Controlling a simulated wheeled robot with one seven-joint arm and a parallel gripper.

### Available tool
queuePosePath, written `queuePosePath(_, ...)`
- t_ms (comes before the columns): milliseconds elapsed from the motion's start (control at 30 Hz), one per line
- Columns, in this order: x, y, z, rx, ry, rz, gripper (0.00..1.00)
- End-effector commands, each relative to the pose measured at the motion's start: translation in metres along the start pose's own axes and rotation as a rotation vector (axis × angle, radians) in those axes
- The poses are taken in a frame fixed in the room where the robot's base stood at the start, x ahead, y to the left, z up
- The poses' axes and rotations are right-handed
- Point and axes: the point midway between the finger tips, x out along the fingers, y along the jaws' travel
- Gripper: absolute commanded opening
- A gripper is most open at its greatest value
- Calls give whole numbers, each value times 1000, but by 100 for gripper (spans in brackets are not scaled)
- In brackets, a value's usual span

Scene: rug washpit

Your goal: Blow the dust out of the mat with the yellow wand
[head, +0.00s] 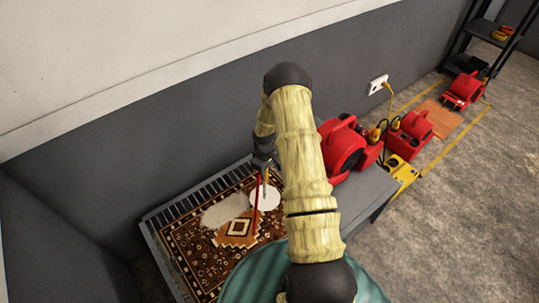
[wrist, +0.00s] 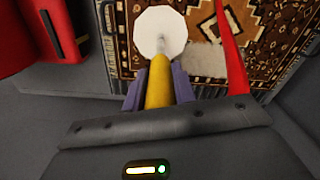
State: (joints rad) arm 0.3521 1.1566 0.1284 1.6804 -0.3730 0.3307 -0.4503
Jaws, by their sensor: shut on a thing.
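The mat (head: 195,262) is a brown and cream patterned rug on a slatted grey bench. A pale grey dust patch (head: 224,211) lies on it; in the wrist view part of a pale patch (wrist: 207,22) shows right of the wand. My gripper (head: 263,166) is above the mat's far right part. In the wrist view its fingers are shut on the yellow wand (wrist: 159,82), whose thin grey tip points at the mat. A white disc (wrist: 160,32) shows at the tip; I cannot tell whether it touches the mat. My arm hides part of the mat's right side.
A red strip or hose (wrist: 233,55) runs beside the wand. Red blowers (head: 343,147) stand right of the mat, with a yellow box (head: 401,172) and cables beyond. A wall (head: 160,150) runs behind the bench. Bare floor (head: 450,220) lies at right.

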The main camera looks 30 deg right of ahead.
Motion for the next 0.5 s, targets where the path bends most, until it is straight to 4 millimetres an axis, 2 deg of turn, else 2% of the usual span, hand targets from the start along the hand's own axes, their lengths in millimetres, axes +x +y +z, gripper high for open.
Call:
queuePosePath(67,0,7,2,-3,1,1,0)
queuePosePath(133,-9,6,1,-7,1,1,0)
queuePosePath(200,-32,6,0,-8,3,3,0)
queuePosePath(500,-62,4,0,-10,1,1,0)
